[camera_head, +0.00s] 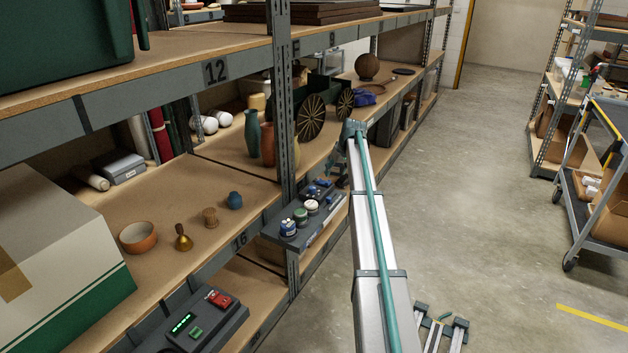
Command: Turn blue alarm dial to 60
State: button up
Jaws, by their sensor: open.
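A dark grey panel (302,238) juts out from the shelf front near the middle of the picture. A small blue dial (288,228) with a pale marking sits at its near end; I cannot read its scale or setting. A green dial (301,216) and a white-topped dial (312,206) stand beside it. Smaller blue parts (315,190) show toward the panel's far end. My gripper (336,172) hangs from the far end of my arm, open and small in view, near the panel's far end and apart from the near blue dial. Its exact height is unclear.
A dark control box (196,326) with a green display and a red switch sits low in front. The shelf holds a bowl (137,237), a brass bell (183,238) and vases. Open floor lies right; a cart (598,190) stands beyond.

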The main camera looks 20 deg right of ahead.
aim_at(312, 187)
jog(key=w+a+r+n+g+p, duration=0.35)
jog(key=w+a+n+g, duration=0.2)
jog(key=a, duration=0.25)
jog(key=shift+t+h, duration=0.4)
jog(key=shift+t, duration=0.05)
jog(key=f, duration=0.6)
jog(key=f+p, duration=0.1)
jog(key=f, duration=0.4)
jog(key=shift+s+d+f, duration=0.15)
jog(key=shift+d+f, duration=0.05)
jog(key=shift+f, duration=0.2)
grip_shut()
